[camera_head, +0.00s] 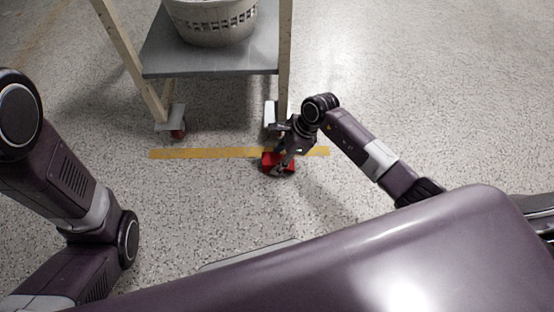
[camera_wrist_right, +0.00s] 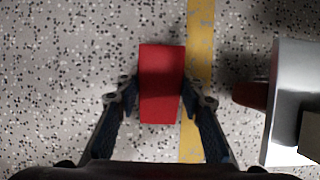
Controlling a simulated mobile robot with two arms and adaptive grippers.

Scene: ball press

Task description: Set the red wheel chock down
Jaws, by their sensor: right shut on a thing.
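The red wheel chock (camera_head: 277,161) is at floor level by the yellow line, in front of the cart's right front wheel. My right gripper (camera_head: 284,164) reaches down over it and partly hides it. In the right wrist view the red wheel chock (camera_wrist_right: 161,84) sits between the two fingers of my right gripper (camera_wrist_right: 159,92), with a fingertip against each long side. I cannot tell whether the chock's underside touches the floor. My left arm shows at the left of the head view, but its gripper is out of view.
A cart with a grey shelf (camera_head: 210,62) and wooden posts stands behind the line, holding a pale basket (camera_head: 213,22). A red caster (camera_head: 178,130) shows at its left leg. The yellow line (camera_head: 205,154) runs along the speckled floor. The floor left of the chock is clear.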

